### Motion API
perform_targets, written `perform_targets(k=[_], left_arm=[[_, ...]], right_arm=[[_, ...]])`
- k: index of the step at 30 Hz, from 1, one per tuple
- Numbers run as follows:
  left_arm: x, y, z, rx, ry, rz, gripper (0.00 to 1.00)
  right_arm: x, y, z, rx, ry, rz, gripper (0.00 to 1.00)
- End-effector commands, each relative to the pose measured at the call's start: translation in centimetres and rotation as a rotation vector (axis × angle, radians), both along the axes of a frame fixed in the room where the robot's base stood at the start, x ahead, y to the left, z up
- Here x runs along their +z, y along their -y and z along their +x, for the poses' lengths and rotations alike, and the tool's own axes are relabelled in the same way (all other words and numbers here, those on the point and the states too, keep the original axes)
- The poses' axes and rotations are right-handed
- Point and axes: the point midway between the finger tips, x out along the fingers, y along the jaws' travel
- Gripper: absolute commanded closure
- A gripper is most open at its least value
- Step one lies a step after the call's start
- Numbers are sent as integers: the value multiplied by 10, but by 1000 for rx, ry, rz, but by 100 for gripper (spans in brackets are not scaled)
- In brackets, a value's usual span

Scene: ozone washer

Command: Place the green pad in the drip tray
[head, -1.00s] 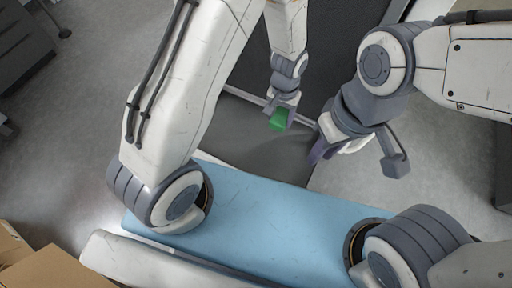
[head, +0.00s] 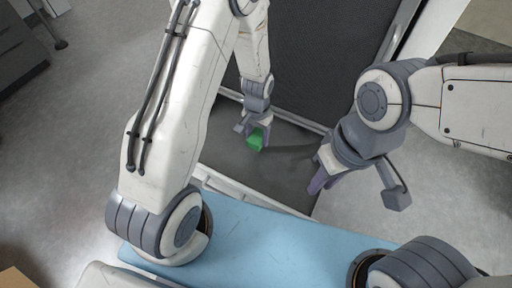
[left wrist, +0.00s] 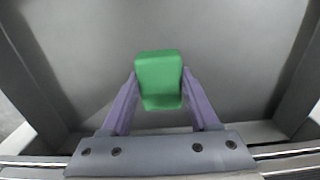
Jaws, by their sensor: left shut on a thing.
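The green pad (head: 256,139) is a small green block between the fingers of my left gripper (head: 257,131). In the left wrist view the pad (left wrist: 159,80) sits between the purple fingers of the left gripper (left wrist: 161,92), which is shut on it. Below it is a wide grey tray-like surface (head: 270,172), which looks like the drip tray; its raised side walls show in the left wrist view (left wrist: 35,75). I cannot tell how high the pad is above it. My right gripper (head: 317,182) is over the tray's right edge; its opening is unclear.
A tall dark panel (head: 315,60) with a light metal frame stands behind the grey surface. A light blue surface (head: 260,245) lies in front. Grey floor (head: 60,150) is open at the left, and a cardboard box (head: 15,282) is at the bottom left corner.

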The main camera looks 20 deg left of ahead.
Motion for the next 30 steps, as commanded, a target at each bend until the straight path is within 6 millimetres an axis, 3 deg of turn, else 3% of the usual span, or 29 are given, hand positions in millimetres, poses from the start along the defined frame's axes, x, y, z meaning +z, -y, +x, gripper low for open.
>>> perform_targets(k=[5,12,25,26,27,28,30], left_arm=[[-10,-4,2,0,0,0,83],[-42,-4,1,-1,0,0,83],[-45,-3,2,-1,0,0,83],[-45,-4,2,-1,1,0,35],[-45,-4,2,-1,1,0,20],[-45,-4,2,-1,1,0,9],[-45,-4,2,-1,1,0,9]], right_arm=[[-9,0,0,0,0,0,73],[-38,0,0,0,0,0,73],[-37,0,0,0,0,0,73],[-37,0,0,0,0,0,73],[-37,0,0,0,0,0,73],[-37,0,0,0,0,0,73],[-37,0,0,0,0,0,73]])
